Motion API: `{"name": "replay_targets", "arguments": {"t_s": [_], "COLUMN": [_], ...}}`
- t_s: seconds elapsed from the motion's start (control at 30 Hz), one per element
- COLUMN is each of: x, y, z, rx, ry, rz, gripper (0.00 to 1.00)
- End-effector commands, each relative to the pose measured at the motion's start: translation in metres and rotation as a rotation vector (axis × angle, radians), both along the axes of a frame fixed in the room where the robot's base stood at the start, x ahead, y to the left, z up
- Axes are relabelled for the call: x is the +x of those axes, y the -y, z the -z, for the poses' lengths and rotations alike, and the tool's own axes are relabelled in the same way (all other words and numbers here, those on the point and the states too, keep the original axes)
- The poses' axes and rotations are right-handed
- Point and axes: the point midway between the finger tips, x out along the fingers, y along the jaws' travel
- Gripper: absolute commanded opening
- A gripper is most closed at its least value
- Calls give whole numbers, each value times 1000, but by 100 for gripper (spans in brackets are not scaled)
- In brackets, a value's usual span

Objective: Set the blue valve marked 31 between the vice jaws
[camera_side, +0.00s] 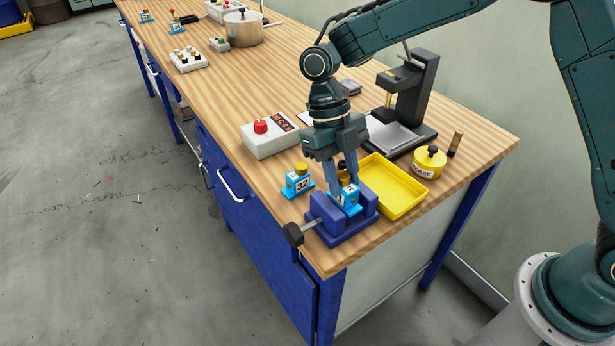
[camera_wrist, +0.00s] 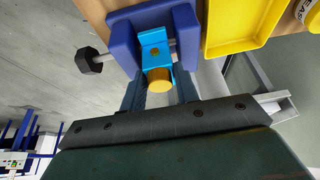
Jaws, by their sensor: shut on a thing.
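The blue valve (camera_side: 349,196) is between the jaws of the dark blue vice (camera_side: 366,207) at the table's near corner. Its white label is partly covered, so I cannot read the number. In the wrist view the blue valve (camera_wrist: 154,50) with its yellow cap (camera_wrist: 159,80) lies between the vice jaws (camera_wrist: 122,45). My gripper (camera_side: 345,183) points down from above and is shut on the valve, a finger on each side. Its fingers also show in the wrist view (camera_wrist: 160,93). The valve's underside is hidden, so I cannot tell whether it touches the vice floor.
A blue valve marked 32 (camera_side: 298,183) stands left of the vice. A yellow tray (camera_side: 412,200) lies close to its right. The vice's black handle knob (camera_side: 293,234) juts past the table edge. A red-button box (camera_side: 268,139), a grease tin (camera_side: 430,164) and a dark stand (camera_side: 420,85) are behind.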

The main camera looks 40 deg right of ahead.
Motion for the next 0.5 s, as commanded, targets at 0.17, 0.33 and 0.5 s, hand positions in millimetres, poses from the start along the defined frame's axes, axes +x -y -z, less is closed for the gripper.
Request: {"name": "replay_targets", "arguments": {"t_s": [0.17, 0.33, 0.5], "x": [0, 0, 0], "y": [0, 0, 0], "z": [2, 5, 7], "rx": [0, -1, -1], "ry": [0, 0, 0], "rz": [-1, 0, 1], "gripper": [8, 8, 8]}}
